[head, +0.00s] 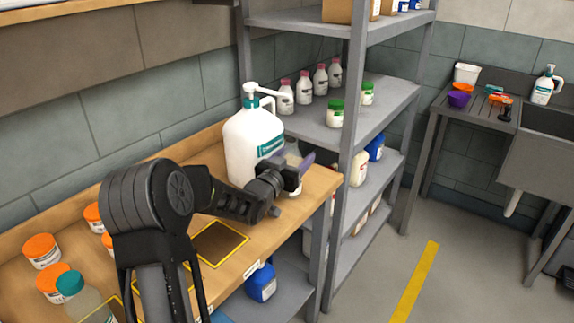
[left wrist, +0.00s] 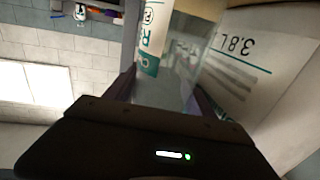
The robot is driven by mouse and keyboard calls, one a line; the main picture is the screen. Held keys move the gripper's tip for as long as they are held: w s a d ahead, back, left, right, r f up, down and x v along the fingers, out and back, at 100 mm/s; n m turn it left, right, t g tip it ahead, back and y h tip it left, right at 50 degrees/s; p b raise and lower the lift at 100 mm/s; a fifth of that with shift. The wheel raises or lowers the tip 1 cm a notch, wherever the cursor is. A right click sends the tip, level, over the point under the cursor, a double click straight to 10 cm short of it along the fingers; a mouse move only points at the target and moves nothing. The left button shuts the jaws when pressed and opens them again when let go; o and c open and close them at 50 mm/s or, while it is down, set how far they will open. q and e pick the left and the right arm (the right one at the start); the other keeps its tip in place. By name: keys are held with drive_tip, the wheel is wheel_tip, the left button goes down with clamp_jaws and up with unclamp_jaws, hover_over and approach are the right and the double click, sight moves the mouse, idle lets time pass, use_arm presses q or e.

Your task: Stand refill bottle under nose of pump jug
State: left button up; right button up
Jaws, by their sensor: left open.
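The white pump jug (head: 245,140), with a teal label, stands at the right end of the wooden bench, its nose (head: 272,92) pointing right. The clear refill bottle (head: 293,153) is beside the jug, roughly below the nose, mostly hidden by my left gripper (head: 300,168). In the left wrist view the see-through bottle (left wrist: 182,62) is between my two open fingers, with the jug (left wrist: 265,55) close by on the right. I cannot tell whether a finger touches the bottle, or whether its mouth lines up exactly with the nose. My right gripper is out of view.
Orange-lidded jars (head: 42,251) and a teal-capped bottle (head: 78,296) stand on the bench at left. A dark yellow-edged mat (head: 217,243) lies in front of the jug. A grey metal shelf (head: 378,108) with bottles stands right of the bench.

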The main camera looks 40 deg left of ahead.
use_arm(q)
drive_tip(key=s+d+b, duration=0.2)
drive_tip(key=s, duration=1)
drive_tip(key=shift+d, duration=0.1)
